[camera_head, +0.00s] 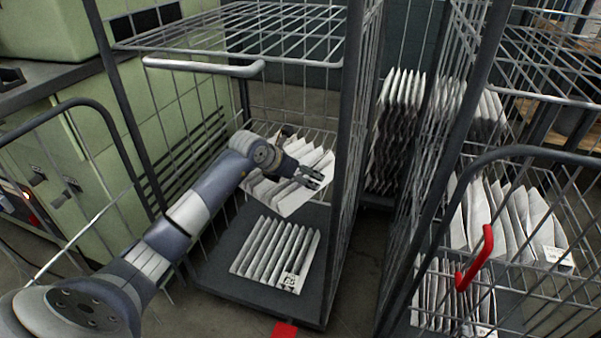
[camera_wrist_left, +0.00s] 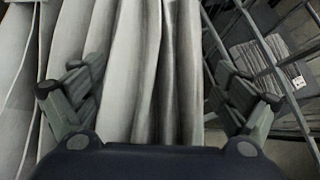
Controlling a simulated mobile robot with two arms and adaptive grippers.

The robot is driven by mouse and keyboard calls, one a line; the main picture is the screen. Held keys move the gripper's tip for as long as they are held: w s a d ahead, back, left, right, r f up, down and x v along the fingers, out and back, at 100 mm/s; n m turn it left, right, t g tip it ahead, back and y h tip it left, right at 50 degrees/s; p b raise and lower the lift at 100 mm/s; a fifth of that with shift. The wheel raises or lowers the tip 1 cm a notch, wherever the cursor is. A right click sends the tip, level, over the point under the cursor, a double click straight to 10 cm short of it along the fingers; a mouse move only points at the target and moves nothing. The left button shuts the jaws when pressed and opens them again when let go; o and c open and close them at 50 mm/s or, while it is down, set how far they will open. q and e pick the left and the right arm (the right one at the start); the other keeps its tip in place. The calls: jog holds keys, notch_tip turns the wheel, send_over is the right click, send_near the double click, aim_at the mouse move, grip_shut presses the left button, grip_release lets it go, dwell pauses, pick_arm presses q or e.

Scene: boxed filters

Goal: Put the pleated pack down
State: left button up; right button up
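A white pleated pack (camera_head: 291,199) sits tilted in the upper part of the left wire cage trolley (camera_head: 350,150), partly hidden by my left arm. My left gripper (camera_head: 314,177) is at the pack's right part. In the left wrist view, the fingers of the left gripper (camera_wrist_left: 160,88) are wide apart, with tall grey-white pleats of the pack (camera_wrist_left: 150,60) between and beyond them. A narrow gap shows by the right finger; contact on the left is unclear. A second pleated pack (camera_head: 272,248) with a printed label lies flat on the trolley's dark base. My right gripper is not in view.
The trolley's wire sides and upper wire shelf (camera_head: 240,25) surround the arm. Another wire trolley at the right holds more packs (camera_head: 510,215) and has a red handle (camera_head: 475,258). A green cabinet (camera_head: 90,160) stands at the left. The trolley base has bare room around the lower pack.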

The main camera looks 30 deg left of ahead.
pick_arm(q)
jog(key=shift+o, duration=0.7)
jog(key=shift+s+r, duration=0.15)
jog(key=shift+r, duration=0.05)
jog(key=p+v, duration=0.2)
jog(key=v, duration=0.8)
jog(key=shift+s+a+r, duration=0.1)
jog(key=shift+s+r, duration=0.05)
jog(key=shift+s, duration=0.05)
jog(key=shift+s+r, duration=0.4)
jog(key=shift+s, duration=0.05)
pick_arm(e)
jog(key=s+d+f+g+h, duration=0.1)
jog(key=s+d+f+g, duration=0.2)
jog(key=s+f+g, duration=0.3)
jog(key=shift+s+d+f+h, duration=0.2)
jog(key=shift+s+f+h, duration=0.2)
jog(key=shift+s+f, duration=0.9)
pick_arm(q)
jog(key=shift+f, duration=0.1)
